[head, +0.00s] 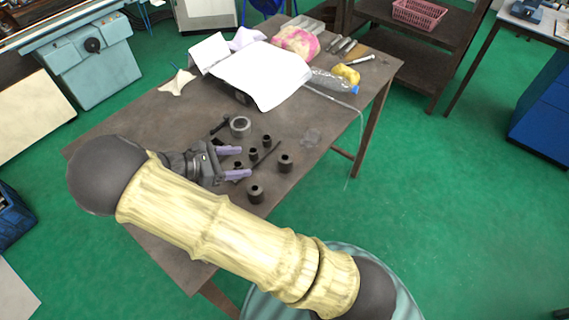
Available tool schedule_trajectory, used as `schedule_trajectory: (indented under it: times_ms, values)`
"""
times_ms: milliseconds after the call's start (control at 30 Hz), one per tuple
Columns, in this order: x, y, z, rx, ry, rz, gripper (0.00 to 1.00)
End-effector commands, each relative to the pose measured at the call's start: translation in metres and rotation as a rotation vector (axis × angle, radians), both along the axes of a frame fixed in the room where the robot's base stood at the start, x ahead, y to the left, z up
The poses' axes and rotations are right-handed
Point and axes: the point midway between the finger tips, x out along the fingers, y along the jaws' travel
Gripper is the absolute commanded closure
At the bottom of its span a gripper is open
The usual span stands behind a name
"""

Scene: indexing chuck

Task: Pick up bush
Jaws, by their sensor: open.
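Several dark cylindrical bushes stand on the brown table in the head view. One bush (285,163) is at the right of the group, one (256,193) is nearest the front edge, and smaller ones (253,154) and (266,141) stand behind. I cannot tell which one the task means. My gripper (241,162) has pale purple fingers, apart from each other and pointing right, just left of the small bushes. I see nothing held between them. Another small dark piece near the fingers is partly hidden.
A grey ring-shaped part (240,127) lies behind my gripper. A dark rod (266,154) lies among the bushes. White paper (262,75), a bottle (334,81) and a yellow item (346,74) lie at the back of the table (135,122). The table's right front edge is close to the bushes.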

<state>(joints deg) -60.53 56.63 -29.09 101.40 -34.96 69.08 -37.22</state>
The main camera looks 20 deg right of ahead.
Motion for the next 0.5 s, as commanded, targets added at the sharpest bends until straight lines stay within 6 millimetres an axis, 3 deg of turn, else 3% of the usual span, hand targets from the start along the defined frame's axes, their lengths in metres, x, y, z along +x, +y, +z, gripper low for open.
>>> schedule_trajectory:
  times_ms: [233, 500]
  values:
    - [0.001, -0.011, -0.003, 0.000, 0.002, -0.004, 0.36]
    - [0.006, -0.053, -0.020, -0.001, 0.002, -0.006, 0.36]
